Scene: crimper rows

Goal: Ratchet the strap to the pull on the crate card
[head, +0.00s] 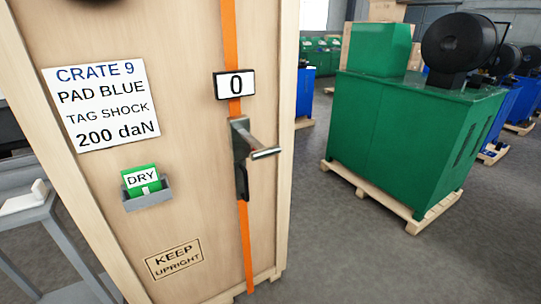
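The wooden crate (200,205) stands upright at the left of the head view. Its white card (100,103) reads CRATE 9, PAD BLUE, TAG SHOCK, 200 daN. An orange strap (229,50) runs vertically down the crate's front, and its ends are not fully in view. A white tension display (235,85) on the strap reads 0. Below it sits the grey ratchet (241,160), its handle (264,153) sticking out to the right. Neither of my grippers is in view.
A small grey holder (148,194) on the crate carries a green DRY tag (141,179). A KEEP UPRIGHT mark (174,258) is below. A grey stand (35,225) is at left. A green machine (405,140) stands on a pallet (385,200) at right, with open floor (335,250) before it.

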